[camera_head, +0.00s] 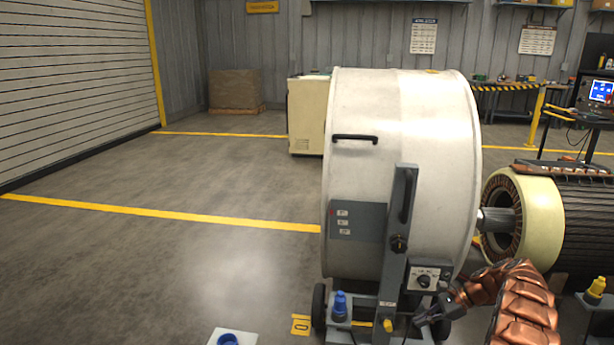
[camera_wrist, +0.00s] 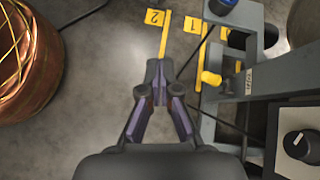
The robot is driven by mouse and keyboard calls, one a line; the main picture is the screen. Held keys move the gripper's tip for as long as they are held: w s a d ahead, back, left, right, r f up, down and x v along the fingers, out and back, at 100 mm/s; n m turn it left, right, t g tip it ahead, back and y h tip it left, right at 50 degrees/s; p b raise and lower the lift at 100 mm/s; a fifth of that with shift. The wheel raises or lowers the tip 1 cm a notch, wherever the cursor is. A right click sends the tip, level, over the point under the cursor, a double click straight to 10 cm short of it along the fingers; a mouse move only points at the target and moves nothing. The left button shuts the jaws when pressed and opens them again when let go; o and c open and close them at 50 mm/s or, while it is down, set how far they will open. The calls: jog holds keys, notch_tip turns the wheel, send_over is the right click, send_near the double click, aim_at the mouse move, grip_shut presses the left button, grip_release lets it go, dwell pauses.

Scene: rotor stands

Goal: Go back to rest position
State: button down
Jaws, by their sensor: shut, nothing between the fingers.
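My gripper (camera_wrist: 160,72) is seen from above in the wrist view, its two purple-grey fingers together at the tips with nothing between them. In the head view, a dark shape low at the right, beside the grey stand, looks like my gripper (camera_head: 421,318). The grey stand (camera_head: 398,255) carries a large off-white drum (camera_head: 420,130). In the wrist view the stand's grey frame (camera_wrist: 235,88) is just right of my fingers, with a yellow knob (camera_wrist: 210,78) on it. The fingers appear apart from the knob and over the floor.
A copper-coloured segmented shape (camera_head: 525,315) is low at the right; I cannot tell what it belongs to. A rotor housing (camera_head: 535,210) stands behind it. A blue-topped white block (camera_head: 230,338) is at the bottom. Floor at the left is clear, crossed by yellow lines.

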jog(key=s+a+r+n+g+h+p, duration=0.1)
jog(key=s+a+r+n+p, duration=0.3)
jog(key=r, duration=0.6)
jog(key=s+a+r+g+p, duration=0.1)
jog(key=a+r+p, duration=0.2)
jog(key=a+r, duration=0.55)
jog(key=s+a+r+n+h+p, duration=0.25)
jog(key=s+r, duration=0.35)
jog(key=r, duration=0.3)
jog(key=s+a+r+n+h+p, duration=0.1)
jog(key=s+a+r+n+p, duration=0.2)
jog(key=s+r, duration=0.45)
jog(key=s+r+n+h+p, duration=0.2)
jog(key=s+r+p, duration=0.2)
jog(key=s, duration=0.6)
jog(key=s+d+r+n+h+p, duration=0.1)
jog(key=s+r+n+p, duration=0.2)
jog(key=s, duration=0.7)
jog(key=s+d+r+n+h+p, duration=0.1)
jog(key=s+r+n+h+p, duration=0.1)
jog(key=s+r+p, duration=0.4)
jog(key=s+r, duration=0.1)
jog(key=s, duration=0.3)
jog(key=shift+r+h+p, duration=0.3)
jog(key=shift+h+p, duration=0.05)
